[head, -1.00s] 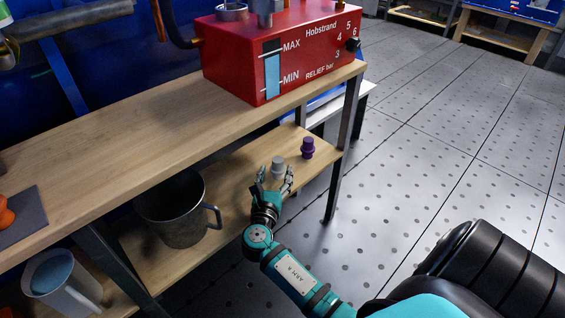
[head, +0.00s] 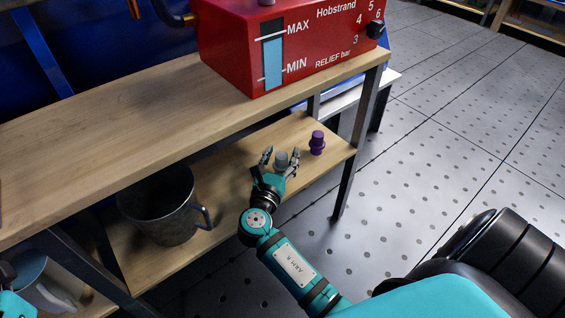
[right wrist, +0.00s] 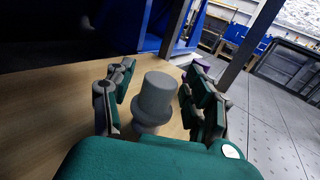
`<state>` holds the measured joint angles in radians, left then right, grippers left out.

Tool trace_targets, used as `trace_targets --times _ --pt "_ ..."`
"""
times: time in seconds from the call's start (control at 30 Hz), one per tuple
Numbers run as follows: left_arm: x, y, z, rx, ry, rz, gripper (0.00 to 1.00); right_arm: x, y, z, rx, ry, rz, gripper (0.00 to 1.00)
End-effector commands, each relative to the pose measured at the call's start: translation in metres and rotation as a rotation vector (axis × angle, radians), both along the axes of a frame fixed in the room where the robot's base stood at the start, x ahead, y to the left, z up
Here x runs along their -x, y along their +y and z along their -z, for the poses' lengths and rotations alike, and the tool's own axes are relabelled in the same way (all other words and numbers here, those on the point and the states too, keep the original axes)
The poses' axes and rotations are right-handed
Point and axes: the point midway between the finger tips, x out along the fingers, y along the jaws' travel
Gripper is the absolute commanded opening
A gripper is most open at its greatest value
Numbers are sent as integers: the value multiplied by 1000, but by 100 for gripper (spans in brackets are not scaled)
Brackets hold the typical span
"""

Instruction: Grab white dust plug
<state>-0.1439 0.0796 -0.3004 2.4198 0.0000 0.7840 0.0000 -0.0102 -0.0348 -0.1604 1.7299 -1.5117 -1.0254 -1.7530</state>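The white dust plug looks light grey, with a round cap (right wrist: 155,95) on a wider flange. It stands upright on the lower wooden shelf; in the head view its top (head: 282,160) shows between the fingers of my right gripper (head: 281,155). In the right wrist view the fingers are spread on both sides of the plug, with gaps visible, so the gripper is open around it. The plug's base is partly hidden by the teal palm. A bit of my left gripper (head: 10,283) shows at the lower left edge; its fingers are not clear.
A purple plug (head: 317,143) stands on the lower shelf just beyond, to the right. A metal mug (head: 165,212) stands to the left on the same shelf. The upper wooden bench top (head: 150,125) overhangs, carrying a red tank (head: 300,45). A bench leg (head: 352,165) stands at the right.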

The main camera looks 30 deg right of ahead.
Motion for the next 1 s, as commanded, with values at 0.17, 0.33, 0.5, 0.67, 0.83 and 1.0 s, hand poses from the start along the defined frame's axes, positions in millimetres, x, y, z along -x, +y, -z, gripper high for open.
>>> trace_targets --times 0.17,0.33,0.5,0.67,0.83,1.0 --pt "0 0 1 -1 4 0 41 0 0 0 0 0 0 28" --pt "0 0 2 -1 7 0 41 0 0 0 0 0 0 6" --pt "0 0 3 -1 8 0 41 0 0 0 0 0 0 0" --pt "0 0 3 -1 8 0 41 0 0 0 1 -1 0 0" --pt "0 0 0 -1 6 0 41 0 0 -4 0 -1 0 0" --pt "2 1 1 1 29 1 41 0 0 -16 1 -2 0 0"
